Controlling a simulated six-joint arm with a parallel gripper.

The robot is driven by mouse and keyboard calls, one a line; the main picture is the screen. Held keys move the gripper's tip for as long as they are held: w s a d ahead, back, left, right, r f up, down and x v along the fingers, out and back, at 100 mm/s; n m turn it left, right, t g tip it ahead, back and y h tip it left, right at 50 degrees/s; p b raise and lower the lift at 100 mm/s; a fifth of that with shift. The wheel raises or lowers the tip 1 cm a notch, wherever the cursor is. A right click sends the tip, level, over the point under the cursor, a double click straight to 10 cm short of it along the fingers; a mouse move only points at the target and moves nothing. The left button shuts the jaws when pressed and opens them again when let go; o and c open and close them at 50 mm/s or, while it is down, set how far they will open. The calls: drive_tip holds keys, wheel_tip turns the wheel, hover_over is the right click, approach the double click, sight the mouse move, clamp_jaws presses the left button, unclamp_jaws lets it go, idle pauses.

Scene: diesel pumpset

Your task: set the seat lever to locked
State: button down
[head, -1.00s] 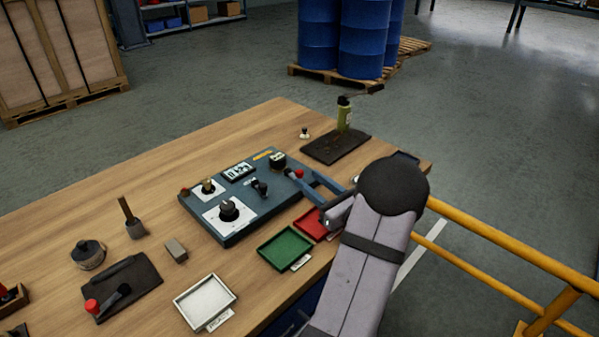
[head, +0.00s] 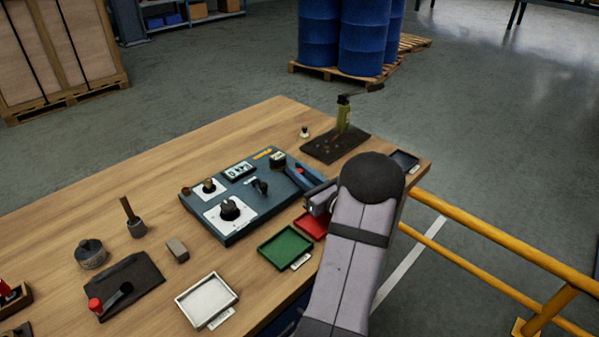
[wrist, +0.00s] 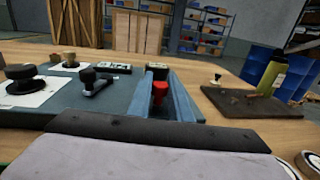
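The blue-grey control panel (head: 245,205) lies on the wooden bench. A red-knobbed handle (wrist: 159,92) stands at its right end; I take it for the seat lever, but no label on it is readable. It also shows as a small red spot in the head view (head: 299,171). My gripper (wrist: 160,72) reaches over that end of the panel, its two blue fingers apart, one on each side of the red knob. I cannot tell whether they touch it. In the head view my gripper (head: 303,170) is partly hidden by my arm. The lever's base and its setting are hidden.
The panel also holds a black knob (head: 230,209) and a black crank (head: 260,187). Green (head: 285,248) and red (head: 311,224) trays sit in front. A green bottle-like post (head: 343,115) stands on a dark plate behind. A yellow rail (head: 500,253) runs at right.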

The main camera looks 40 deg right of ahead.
drive_tip(key=shift+d+n+y, duration=0.2)
drive_tip(key=shift+n+y, duration=0.1)
drive_tip(key=shift+y, duration=0.2)
drive_tip(key=shift+d+f+n+y+b, duration=0.1)
drive_tip(key=shift+d+n+y+b, duration=0.3)
drive_tip(key=shift+n+y, duration=0.4)
drive_tip(key=shift+d+n+y+b, duration=0.25)
drive_tip(key=shift+n+y+b, duration=0.25)
drive_tip(key=shift+y, duration=0.6)
drive_tip(key=shift+w+d+n+g+y+b, duration=0.1)
drive_tip(key=shift+d+n+g+y+b, duration=0.15)
drive_tip(key=shift+n+y, duration=0.45)
drive_tip(key=shift+w+d+n+g+y+b, duration=0.1)
drive_tip(key=shift+d+n+g+y+b, duration=0.2)
drive_tip(key=shift+y, duration=0.65)
drive_tip(key=shift+d+n+g+y+b, duration=0.1)
drive_tip(key=shift+n+g+y+b, duration=0.1)
drive_tip(key=shift+n+y, duration=0.55)
drive_tip(key=shift+d+g+y, duration=0.15)
drive_tip(key=shift+g+y, duration=0.1)
drive_tip(key=shift+y, duration=0.25)
drive_tip(key=c, duration=1.6)
unclamp_jaws()
